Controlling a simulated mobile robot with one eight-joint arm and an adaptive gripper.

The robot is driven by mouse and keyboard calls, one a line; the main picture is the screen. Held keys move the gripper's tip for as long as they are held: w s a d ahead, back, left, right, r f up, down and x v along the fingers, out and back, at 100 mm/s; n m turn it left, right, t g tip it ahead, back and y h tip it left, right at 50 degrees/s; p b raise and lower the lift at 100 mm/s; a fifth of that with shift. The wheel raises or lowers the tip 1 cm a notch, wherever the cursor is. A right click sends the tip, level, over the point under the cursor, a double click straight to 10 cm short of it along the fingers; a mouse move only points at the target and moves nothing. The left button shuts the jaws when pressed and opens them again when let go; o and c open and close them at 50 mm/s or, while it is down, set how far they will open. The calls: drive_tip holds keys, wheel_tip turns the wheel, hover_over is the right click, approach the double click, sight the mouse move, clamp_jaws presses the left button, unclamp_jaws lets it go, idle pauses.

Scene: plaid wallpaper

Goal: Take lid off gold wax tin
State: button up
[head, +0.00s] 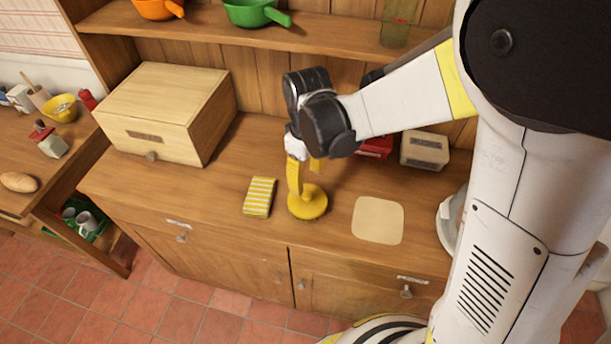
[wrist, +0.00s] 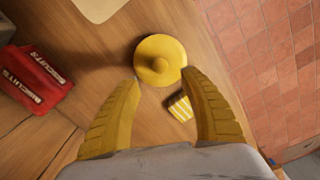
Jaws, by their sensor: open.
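The gold wax tin (head: 308,207) stands on the wooden counter, below and just in front of my gripper. In the wrist view, its round yellow lid with a small centre knob (wrist: 160,64) shows from above, and the lid is on the tin. My gripper (head: 304,180) points down with its yellow fingers spread. In the wrist view, the open fingertips (wrist: 162,78) lie to either side of the lid's lower edge, with nothing held between them. I cannot tell whether a finger touches the tin.
A yellow striped cloth (head: 259,197) lies left of the tin, and a pale square mat (head: 378,220) lies right of it. A wooden bread box (head: 168,113) stands at the back left. A red biscuit tin (wrist: 33,80) and a cream box (head: 425,150) stand behind.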

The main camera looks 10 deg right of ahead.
sight(307, 194)
wheel_tip(307, 194, down, 8)
drive_tip(key=b, duration=0.3)
clamp_jaws()
